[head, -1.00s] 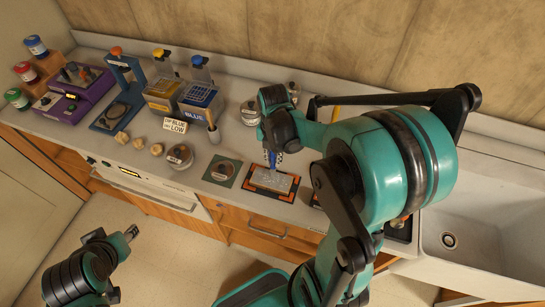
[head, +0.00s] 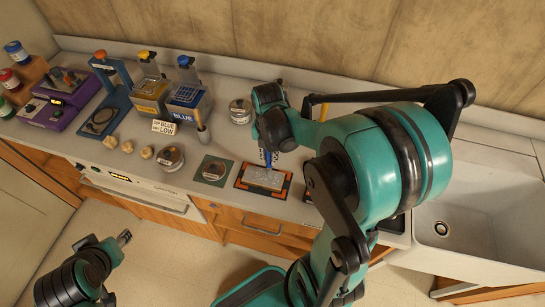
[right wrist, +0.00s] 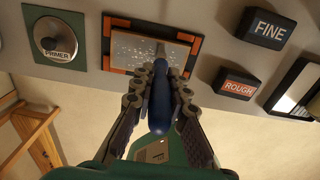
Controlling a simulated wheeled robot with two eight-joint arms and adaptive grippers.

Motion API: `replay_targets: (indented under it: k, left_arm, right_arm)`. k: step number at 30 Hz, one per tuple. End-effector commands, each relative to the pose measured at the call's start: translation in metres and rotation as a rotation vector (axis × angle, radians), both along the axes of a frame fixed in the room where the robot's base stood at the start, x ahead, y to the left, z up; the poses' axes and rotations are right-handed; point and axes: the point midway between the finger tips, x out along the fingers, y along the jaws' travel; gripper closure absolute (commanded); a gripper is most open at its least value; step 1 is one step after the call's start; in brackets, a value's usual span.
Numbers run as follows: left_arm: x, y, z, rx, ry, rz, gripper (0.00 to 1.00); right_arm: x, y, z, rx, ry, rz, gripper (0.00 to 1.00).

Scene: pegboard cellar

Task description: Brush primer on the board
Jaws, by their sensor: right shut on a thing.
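The board (head: 262,178) is a light grey panel lying flat in a black and orange frame (head: 241,184) on the counter. White specks mark its face in the right wrist view (right wrist: 135,49). My right gripper (head: 268,150) is shut on a blue-handled brush (right wrist: 160,95) and holds it over the board. The brush tip is at or just above the board; contact is unclear. A round pot stands on the green PRIMER mat (right wrist: 60,57), left of the board; the mat also shows in the head view (head: 214,181). My left gripper (head: 124,238) is away from the counter, its jaws unclear.
Sanding blocks marked FINE (right wrist: 268,28) and ROUGH (right wrist: 238,87) lie right of the board. A round tin (head: 170,158) and blue (head: 187,104) and yellow (head: 150,97) containers stand to the left. A white sink (head: 470,235) is at right.

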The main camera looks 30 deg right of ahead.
Motion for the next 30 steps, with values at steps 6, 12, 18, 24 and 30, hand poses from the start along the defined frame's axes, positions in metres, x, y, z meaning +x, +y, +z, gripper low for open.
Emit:
replay_targets:
  k: [6, 12, 18, 24, 30]
  left_arm:
    - [0.0, 0.0, -0.001, 0.0, 0.0, 0.0, 0.6]
    - [0.0, 0.0, -0.002, 0.0, 0.0, 0.0, 0.6]
    - [0.0, 0.0, -0.001, 0.0, 0.0, 0.0, 0.6]
    - [0.0, 0.0, -0.001, 0.0, 0.0, 0.0, 0.6]
    - [0.0, 0.0, 0.0, 0.0, 0.0, 0.0, 0.6]
  right_arm:
    - [0.007, 0.006, 0.0, 0.001, -0.002, 0.002, 1.0]
    - [0.015, 0.013, 0.001, 0.001, -0.002, 0.001, 1.0]
    - [0.009, 0.008, 0.001, 0.001, -0.002, -0.001, 1.0]
    - [0.0, 0.001, 0.0, 0.001, -0.001, -0.001, 1.0]
    - [-0.006, -0.005, 0.001, 0.001, -0.001, -0.001, 1.0]
